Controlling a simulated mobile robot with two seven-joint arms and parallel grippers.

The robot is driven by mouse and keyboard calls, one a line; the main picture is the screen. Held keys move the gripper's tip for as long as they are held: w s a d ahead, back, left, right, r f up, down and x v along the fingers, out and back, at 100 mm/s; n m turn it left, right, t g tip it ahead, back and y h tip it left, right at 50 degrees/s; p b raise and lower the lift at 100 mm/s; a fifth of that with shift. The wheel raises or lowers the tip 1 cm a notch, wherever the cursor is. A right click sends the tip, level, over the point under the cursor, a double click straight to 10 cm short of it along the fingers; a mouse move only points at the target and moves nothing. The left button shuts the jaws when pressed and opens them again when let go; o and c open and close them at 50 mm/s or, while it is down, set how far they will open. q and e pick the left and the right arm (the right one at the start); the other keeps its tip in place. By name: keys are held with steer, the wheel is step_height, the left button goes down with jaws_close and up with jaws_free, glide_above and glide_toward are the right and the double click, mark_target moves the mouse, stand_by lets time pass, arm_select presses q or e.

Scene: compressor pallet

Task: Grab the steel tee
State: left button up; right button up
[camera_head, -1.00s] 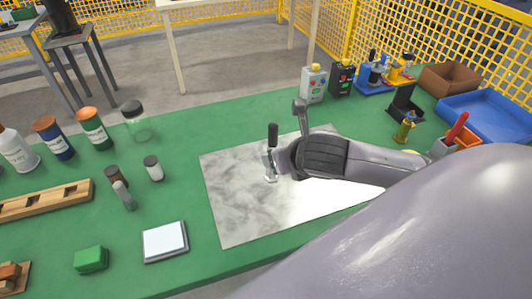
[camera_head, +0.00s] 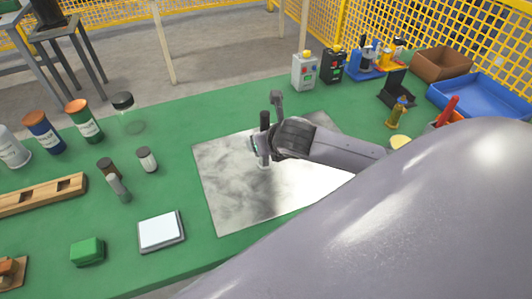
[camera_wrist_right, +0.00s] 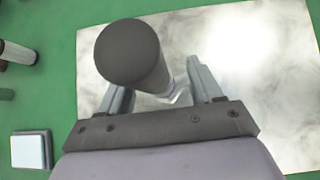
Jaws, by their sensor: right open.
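An upright piece with a dark cylindrical top (camera_head: 264,120) and a shiny lower part stands over the pale plate (camera_head: 225,205); I take it for the steel tee. My right gripper (camera_head: 262,148) reaches it from the right, low above the plate. In the right wrist view the dark round top (camera_wrist_right: 128,52) of this piece rises close to the camera. The open fingers of my right gripper (camera_wrist_right: 157,90) lie on either side of it, and its lower part is largely hidden. I cannot tell whether they touch it. My left gripper is not in view.
On the green bench, a small jar (camera_head: 147,159), a green block (camera_head: 87,251) and a white-topped pad (camera_head: 160,231) stand left of the plate. Bottles line the far left.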

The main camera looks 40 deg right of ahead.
jaws_close()
stand_by(1.4)
